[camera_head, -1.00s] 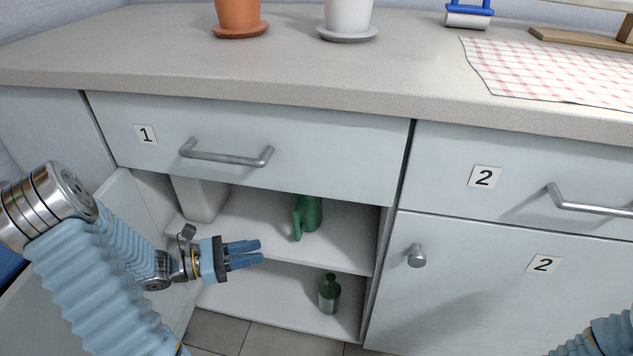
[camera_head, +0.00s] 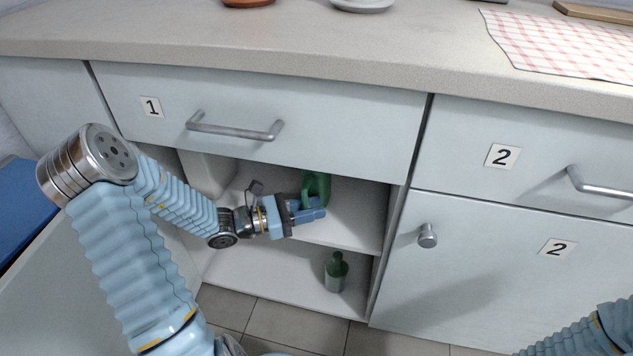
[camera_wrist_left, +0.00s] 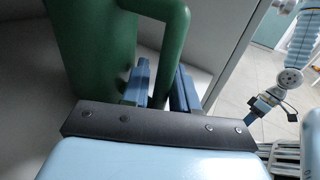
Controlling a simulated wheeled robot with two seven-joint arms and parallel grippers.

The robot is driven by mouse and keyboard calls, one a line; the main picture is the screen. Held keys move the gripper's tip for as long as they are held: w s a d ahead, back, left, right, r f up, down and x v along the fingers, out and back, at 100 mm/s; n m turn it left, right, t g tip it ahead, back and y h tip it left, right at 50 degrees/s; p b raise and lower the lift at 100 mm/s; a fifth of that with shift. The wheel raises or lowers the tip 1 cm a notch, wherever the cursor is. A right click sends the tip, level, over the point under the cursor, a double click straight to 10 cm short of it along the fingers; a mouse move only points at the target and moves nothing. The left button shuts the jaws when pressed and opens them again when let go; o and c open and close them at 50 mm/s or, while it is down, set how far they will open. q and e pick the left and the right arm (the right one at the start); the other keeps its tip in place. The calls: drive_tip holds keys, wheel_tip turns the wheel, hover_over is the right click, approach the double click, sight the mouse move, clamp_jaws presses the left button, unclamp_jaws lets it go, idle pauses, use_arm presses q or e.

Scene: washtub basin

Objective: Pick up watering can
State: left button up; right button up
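The green watering can (camera_head: 316,184) stands on the upper shelf inside the open cabinet, partly behind my left gripper. My left gripper (camera_head: 308,210) is at its handle side. In the left wrist view, the can's body (camera_wrist_left: 92,50) fills the upper left and its handle (camera_wrist_left: 172,50) comes down between the two blue fingers (camera_wrist_left: 162,88). The fingers are apart, one on each side of the handle; whether they touch it is unclear. A blue gripper of my right arm (camera_wrist_left: 262,106) shows small at the right of the wrist view; its fingers are unclear.
A dark green bottle (camera_head: 336,272) stands on the lower shelf. The drawer marked 1 (camera_head: 330,118) is shut above the opening, and its handle (camera_head: 235,130) sticks out. The closed door marked 2 (camera_head: 480,270) borders it on the right. A pale container (camera_head: 208,172) is left of the can.

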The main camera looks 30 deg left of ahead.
use_arm(q)
drive_tip(key=shift+w+d, duration=0.15)
drive_tip(key=shift+d, duration=0.05)
clamp_jaws()
drive_tip(key=shift+r, duration=0.1)
idle(1.2)
